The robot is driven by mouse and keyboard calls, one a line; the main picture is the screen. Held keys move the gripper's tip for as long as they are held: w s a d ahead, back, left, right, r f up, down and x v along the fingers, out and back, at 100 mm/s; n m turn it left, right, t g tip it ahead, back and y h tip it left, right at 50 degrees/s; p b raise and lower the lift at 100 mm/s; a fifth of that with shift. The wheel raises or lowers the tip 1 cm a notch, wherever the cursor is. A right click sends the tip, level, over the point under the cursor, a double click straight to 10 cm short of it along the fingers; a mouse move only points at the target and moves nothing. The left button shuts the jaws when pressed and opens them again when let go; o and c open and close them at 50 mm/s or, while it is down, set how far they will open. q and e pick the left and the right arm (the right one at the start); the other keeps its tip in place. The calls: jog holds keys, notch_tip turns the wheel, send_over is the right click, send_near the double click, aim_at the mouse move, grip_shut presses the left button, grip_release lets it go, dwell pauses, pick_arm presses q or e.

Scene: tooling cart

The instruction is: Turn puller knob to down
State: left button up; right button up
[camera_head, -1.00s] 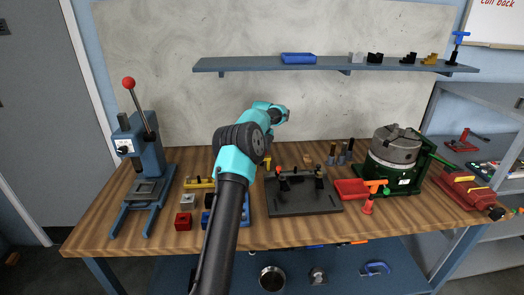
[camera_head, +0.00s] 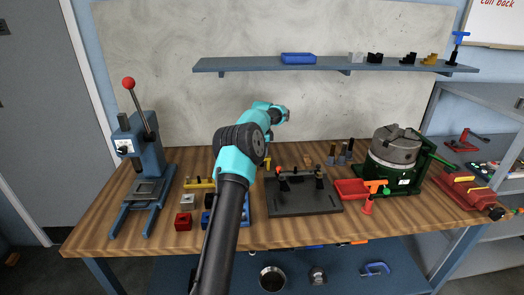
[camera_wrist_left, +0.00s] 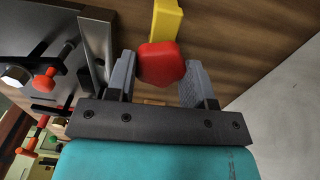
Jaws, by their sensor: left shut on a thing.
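A red faceted knob (camera_wrist_left: 161,63) shows in the left wrist view, with a yellow bar (camera_wrist_left: 167,20) running from it toward the top. I take it to be the puller knob. My left gripper (camera_wrist_left: 160,72) has its two grey fingers on either side of the knob and is shut on it. In the head view my left arm rises through the middle of the bench and its own links hide the gripper. A small yellow piece (camera_head: 268,162) shows just right of the arm there. The knob cannot be made out in that view. My right gripper is not in view.
The black fixture plate (camera_head: 300,203) with small knobs lies right of my arm. A blue lever press (camera_head: 150,150) stands at the left, and a green-based chuck (camera_head: 395,150) at the right. A red tray (camera_head: 351,189) sits between. A shelf (camera_head: 330,66) hangs above.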

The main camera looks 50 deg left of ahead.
pick_arm(q)
jog(key=n, duration=1.1)
jog(key=shift+a+n, duration=0.1)
jog(key=shift+n, duration=0.3)
jog(key=n, duration=2.2)
jog(key=shift+s, duration=0.1)
jog(key=shift+n, duration=5.7)
